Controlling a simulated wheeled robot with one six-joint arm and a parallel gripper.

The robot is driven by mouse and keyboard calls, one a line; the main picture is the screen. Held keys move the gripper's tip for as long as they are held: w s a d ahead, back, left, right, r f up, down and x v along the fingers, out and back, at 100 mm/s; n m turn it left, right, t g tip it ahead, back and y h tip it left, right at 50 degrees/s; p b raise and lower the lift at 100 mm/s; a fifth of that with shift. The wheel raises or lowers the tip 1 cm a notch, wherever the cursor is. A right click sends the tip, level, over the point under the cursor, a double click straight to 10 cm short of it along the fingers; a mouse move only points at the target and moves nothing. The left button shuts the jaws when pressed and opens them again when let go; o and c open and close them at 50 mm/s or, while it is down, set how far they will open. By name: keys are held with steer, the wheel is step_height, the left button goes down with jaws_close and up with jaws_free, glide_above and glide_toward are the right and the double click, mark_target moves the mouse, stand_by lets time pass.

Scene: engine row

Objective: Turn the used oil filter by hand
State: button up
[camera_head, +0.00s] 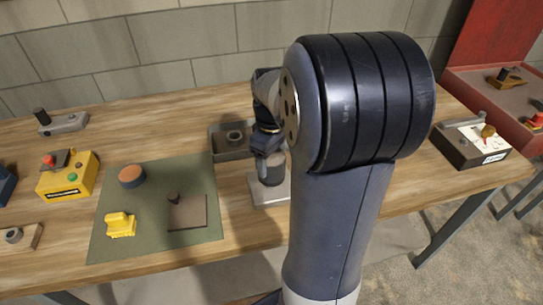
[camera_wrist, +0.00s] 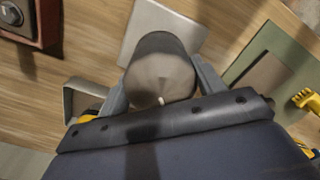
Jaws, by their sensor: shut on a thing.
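The used oil filter (camera_wrist: 160,68) is a grey cylinder, seen end-on in the wrist view. It stands on a pale square plate (camera_wrist: 163,25), which also shows in the head view (camera_head: 268,193). In the head view the filter (camera_head: 271,174) is partly hidden under my gripper (camera_head: 268,150). In the wrist view my gripper (camera_wrist: 162,84) has one finger on each side of the filter and is shut on it. The filter looks upright on its plate; its lower end is hidden in the wrist view.
A dark tray (camera_head: 232,153) with a ring stands just behind. A green mat (camera_head: 150,238) to the left holds a round orange-topped part (camera_head: 131,176), a yellow connector (camera_head: 120,224) and a brown plate (camera_head: 187,213). A yellow button box (camera_head: 67,177) stands farther left, a dark box (camera_head: 468,146) right.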

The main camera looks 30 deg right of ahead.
steer(key=shift+n, duration=0.3)
steer(key=shift+n+p, duration=0.35)
steer(key=shift+n, duration=1.35)
steer(key=n, duration=0.3)
steer(key=shift+p, duration=0.3)
steer(key=o, duration=1.3)
